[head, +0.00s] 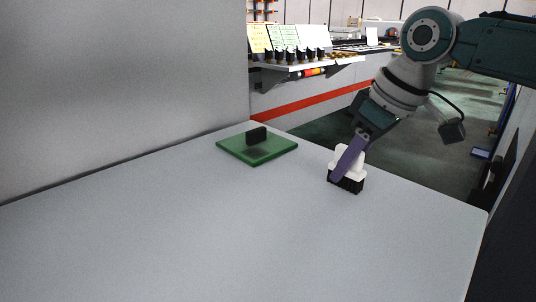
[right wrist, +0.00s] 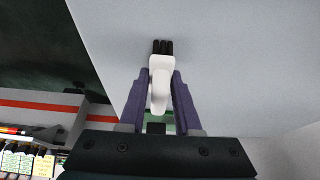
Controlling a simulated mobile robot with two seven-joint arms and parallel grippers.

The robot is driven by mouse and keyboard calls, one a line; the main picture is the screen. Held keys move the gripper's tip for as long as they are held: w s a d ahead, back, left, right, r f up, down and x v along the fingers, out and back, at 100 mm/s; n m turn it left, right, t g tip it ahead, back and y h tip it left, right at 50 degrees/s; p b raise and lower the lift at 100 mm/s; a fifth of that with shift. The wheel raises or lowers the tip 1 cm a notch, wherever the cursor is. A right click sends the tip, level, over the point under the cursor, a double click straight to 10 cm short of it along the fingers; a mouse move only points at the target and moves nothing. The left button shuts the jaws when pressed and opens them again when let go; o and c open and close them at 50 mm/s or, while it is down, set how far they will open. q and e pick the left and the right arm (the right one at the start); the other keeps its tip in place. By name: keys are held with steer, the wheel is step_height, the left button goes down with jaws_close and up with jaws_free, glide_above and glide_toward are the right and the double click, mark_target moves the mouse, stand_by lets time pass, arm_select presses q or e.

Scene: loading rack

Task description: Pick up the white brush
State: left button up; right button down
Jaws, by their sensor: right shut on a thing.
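The white brush (head: 348,172) has a white handle and black bristles, and it is upright at the right part of the grey table (head: 200,230). My right gripper (head: 346,166) is shut on its white handle from above. In the right wrist view the brush (right wrist: 159,80) lies between the two purple fingers of the gripper (right wrist: 160,88), with its dark bristles beyond the fingertips. The bristles appear at or very near the table top; I cannot tell if they touch it. My left gripper is not in view.
A green square board (head: 262,155) with a small black block (head: 256,135) on it lies left of the brush, near the table's back edge. A grey wall (head: 120,75) stands behind the table. The table's front and middle are clear.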

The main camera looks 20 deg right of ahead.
steer(key=shift+r, duration=0.15)
step_height(320, 180, up, 20)
steer(key=p, duration=0.2)
steer(key=shift+p, duration=0.3)
stand_by(0.3)
steer(key=c, duration=1.2)
jaws_free()
steer(key=shift+c, duration=0.2)
jaws_close()
